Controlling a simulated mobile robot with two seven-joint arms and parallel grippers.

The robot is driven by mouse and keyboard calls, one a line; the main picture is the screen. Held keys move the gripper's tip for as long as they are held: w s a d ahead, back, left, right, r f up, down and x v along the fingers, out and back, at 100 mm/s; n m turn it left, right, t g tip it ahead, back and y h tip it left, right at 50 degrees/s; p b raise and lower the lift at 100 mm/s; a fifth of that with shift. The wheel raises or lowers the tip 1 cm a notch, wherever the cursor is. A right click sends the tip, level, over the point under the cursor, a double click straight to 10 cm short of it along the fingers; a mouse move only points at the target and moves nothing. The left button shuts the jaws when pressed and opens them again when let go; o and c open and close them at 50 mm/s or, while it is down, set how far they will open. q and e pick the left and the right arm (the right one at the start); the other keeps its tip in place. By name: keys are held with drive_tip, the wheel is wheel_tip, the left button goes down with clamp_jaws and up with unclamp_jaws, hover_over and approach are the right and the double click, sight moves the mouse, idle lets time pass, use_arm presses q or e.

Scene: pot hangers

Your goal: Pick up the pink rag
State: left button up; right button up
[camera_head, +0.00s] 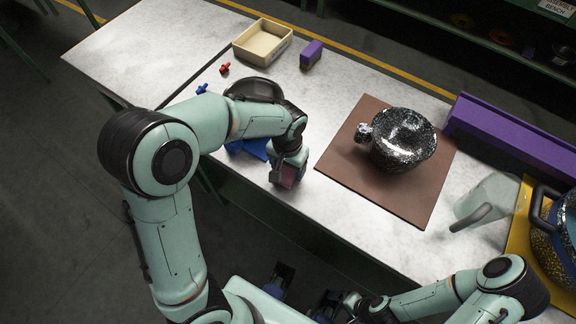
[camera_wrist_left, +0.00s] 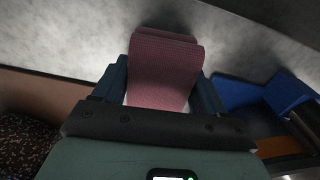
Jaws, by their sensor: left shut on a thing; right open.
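The pink rag (camera_wrist_left: 165,65) is a folded, layered pink piece held between the two blue fingers of my left gripper (camera_wrist_left: 160,90) in the left wrist view. I cannot tell whether the rag still touches the worktop. My right gripper (camera_head: 335,303) is low at the bottom of the head view, open, away from the worktop.
A speckled pot (camera_head: 402,140) stands on a brown board (camera_head: 360,180) right of the rag. A blue item (camera_head: 250,149) lies left, partly hidden by my arm. A beige tray (camera_head: 286,40), purple block (camera_head: 311,54), clear jug (camera_head: 487,198) and purple rail (camera_head: 515,135) stand around.

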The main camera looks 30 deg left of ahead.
use_arm(q)
wheel_tip(320, 180, up, 20)
drive_tip(key=p, duration=0.3)
drive_tip(key=shift+f, duration=0.15)
use_arm(e)
drive_tip(key=r, duration=0.1)
drive_tip(key=w+r, duration=0.1)
drive_tip(key=r, duration=0.1)
drive_tip(key=shift+w+r, duration=0.15)
